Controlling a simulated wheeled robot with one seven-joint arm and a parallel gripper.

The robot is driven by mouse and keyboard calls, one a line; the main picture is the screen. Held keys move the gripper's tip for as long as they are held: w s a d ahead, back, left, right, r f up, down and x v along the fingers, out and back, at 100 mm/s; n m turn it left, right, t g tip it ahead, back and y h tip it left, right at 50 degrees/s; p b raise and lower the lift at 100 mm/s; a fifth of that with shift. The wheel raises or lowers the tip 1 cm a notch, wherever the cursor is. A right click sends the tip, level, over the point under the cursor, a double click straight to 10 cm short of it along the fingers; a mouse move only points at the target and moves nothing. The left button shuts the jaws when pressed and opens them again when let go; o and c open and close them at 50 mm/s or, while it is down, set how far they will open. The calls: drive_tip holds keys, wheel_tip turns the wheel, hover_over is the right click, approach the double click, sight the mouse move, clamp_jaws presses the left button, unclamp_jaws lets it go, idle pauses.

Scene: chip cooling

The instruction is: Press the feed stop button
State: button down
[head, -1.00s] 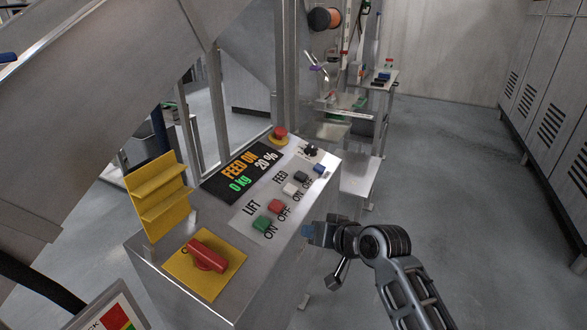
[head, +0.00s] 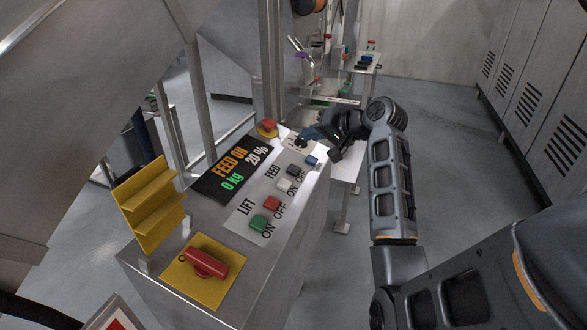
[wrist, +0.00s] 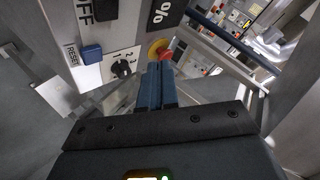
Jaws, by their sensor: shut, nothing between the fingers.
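The control panel (head: 243,230) has a FEED pair: a white button (head: 285,184) beside ON and a black button (head: 293,170) beside OFF. The display (head: 236,172) reads FEED ON, 20 %, 0 kg. My gripper (head: 312,133) is shut and empty over the panel's far end, near the black rotary knob (head: 301,142), beyond the FEED buttons. In the wrist view its fingers (wrist: 160,68) point toward the red mushroom button (wrist: 159,47), right of the knob (wrist: 121,68).
A blue RESET button (head: 312,160) sits between the FEED pair and the knob. Nearer are the LIFT buttons, red (head: 271,204) and green (head: 258,222), a red handle (head: 206,262) and a yellow bracket (head: 148,205). Metal posts stand behind the panel. Floor to the right is clear.

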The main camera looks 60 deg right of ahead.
sight(291, 165)
drive_tip(key=f+b, duration=0.2)
drive_tip(key=w+f+b, duration=0.1)
drive_tip(key=f+b, duration=0.1)
drive_tip(key=b, duration=0.1)
drive_tip(key=w+f+b, duration=0.1)
drive_tip(key=f+b, duration=0.1)
drive_tip(key=shift+a+f, duration=0.15)
drive_tip(key=shift+f, duration=0.15)
drive_tip(key=shift+w+f+b, duration=0.3)
drive_tip(key=shift+f+b, duration=0.1)
drive_tip(key=shift+f, duration=0.5)
drive_tip(key=shift+f, duration=0.15)
idle(1.1)
drive_tip(key=shift+w+f, duration=0.15)
drive_tip(key=shift+f, duration=0.1)
drive_tip(key=shift+w+f, duration=0.15)
drive_tip(key=shift+f, duration=0.35)
idle(0.8)
drive_tip(key=shift+s+r+p, duration=0.3)
drive_tip(key=shift+r+p, duration=0.6)
